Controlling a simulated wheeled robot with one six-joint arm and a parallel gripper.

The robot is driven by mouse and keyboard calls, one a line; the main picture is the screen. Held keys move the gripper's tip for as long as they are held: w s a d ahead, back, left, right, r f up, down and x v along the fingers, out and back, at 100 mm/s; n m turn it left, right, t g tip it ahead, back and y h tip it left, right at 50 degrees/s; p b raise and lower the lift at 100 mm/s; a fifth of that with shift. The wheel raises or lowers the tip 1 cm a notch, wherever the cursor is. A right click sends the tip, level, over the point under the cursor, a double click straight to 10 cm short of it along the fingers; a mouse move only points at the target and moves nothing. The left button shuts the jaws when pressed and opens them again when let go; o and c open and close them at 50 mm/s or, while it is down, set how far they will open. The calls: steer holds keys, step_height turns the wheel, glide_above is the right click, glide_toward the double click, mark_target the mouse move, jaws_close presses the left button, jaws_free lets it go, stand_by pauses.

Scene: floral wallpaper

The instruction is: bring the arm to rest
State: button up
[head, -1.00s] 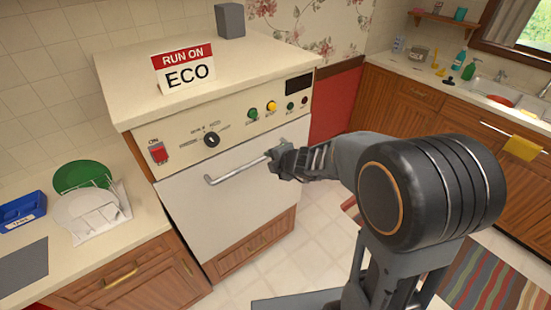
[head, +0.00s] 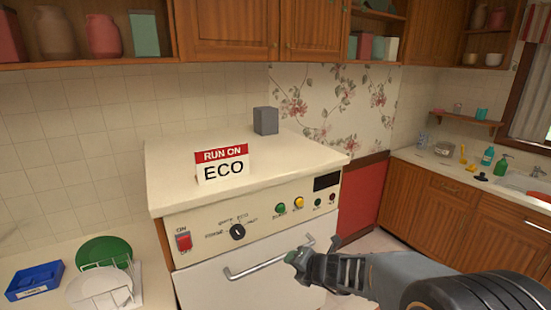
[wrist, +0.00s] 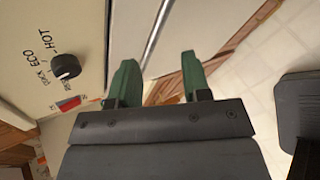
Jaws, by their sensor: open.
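My gripper (head: 297,257) is in front of the white appliance (head: 205,283), close to the right end of its door handle (head: 268,264) in the head view. In the wrist view my gripper (wrist: 157,80) shows two green fingers spread apart with nothing between them. The metal handle bar (wrist: 158,35) runs beyond the fingertips there; I cannot tell whether they touch it. My arm (head: 390,276) reaches in from the lower right. The appliance door is shut.
The panel has a black knob (head: 237,231), a red switch (head: 184,242) and several small buttons. A "RUN ON ECO" sign (head: 222,165) and a grey box (head: 266,121) stand on top. A dish rack (head: 125,293) with plates is at left. A sink counter (head: 450,175) stands at right.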

steer(key=s+n+g, duration=0.3)
steer(key=s+n, duration=0.2)
steer(key=n, duration=0.8)
steer(key=s+n+g, duration=0.2)
steer(key=s+n, duration=0.4)
steer(key=n, duration=0.8)
steer(key=s+d+r+n+h+b, duration=0.1)
steer(key=s+d+r+n+h, duration=0.5)
steer(key=n, duration=0.8)
steer(key=shift+s+d+r+t, duration=0.15)
steer(key=shift+s+d+t, duration=0.25)
steer(key=shift+s+d, duration=1.25)
steer(key=shift+w+d, duration=0.3)
